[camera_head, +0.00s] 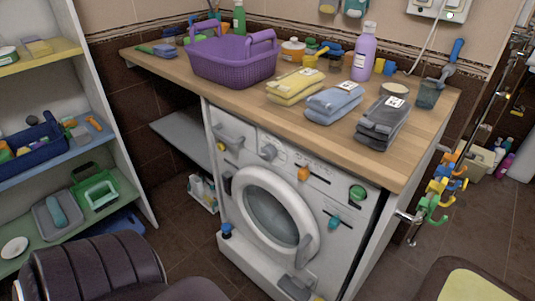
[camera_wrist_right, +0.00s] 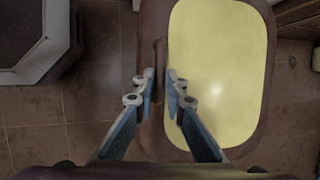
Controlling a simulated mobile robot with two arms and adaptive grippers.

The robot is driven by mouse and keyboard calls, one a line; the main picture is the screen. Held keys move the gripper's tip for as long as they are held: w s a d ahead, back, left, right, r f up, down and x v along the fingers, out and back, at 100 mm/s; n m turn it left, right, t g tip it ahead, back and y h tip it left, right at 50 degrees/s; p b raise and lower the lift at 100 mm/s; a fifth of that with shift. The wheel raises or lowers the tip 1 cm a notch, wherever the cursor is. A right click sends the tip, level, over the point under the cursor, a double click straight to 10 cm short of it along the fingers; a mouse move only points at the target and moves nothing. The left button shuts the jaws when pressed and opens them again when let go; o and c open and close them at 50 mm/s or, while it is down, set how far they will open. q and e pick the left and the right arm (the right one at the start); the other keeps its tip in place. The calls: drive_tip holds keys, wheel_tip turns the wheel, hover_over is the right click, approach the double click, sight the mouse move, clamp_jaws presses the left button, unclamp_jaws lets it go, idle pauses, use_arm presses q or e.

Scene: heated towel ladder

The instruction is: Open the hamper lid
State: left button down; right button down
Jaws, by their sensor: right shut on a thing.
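The hamper (camera_head: 433,283) is partly in the head view at the bottom right corner, with a brown rim around a pale yellow panel (camera_head: 474,286). In the right wrist view the yellow panel (camera_wrist_right: 222,75) fills the right centre inside the brown rim (camera_wrist_right: 262,12). My right gripper (camera_wrist_right: 161,82) has its two fingers on either side of a narrow brown strip at the hamper's left edge and is shut on it. The strip looks like part of the lid's edge or handle. I cannot tell whether the lid is raised. My left gripper is not in view.
A washing machine (camera_head: 280,204) stands under a wooden counter (camera_head: 240,98) with folded towels and a purple basket (camera_head: 233,60). Shelves (camera_head: 75,150) stand at the left. Coloured hooks (camera_head: 440,190) stick out near the counter's right end. Brown tiled floor (camera_wrist_right: 95,115) is bare beside the hamper.

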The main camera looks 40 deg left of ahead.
drive_tip(key=c, duration=2)
unclamp_jaws()
drive_tip(key=shift+w, duration=0.1)
drive_tip(key=shift+o, duration=0.2)
drive_tip(key=v, duration=1.2)
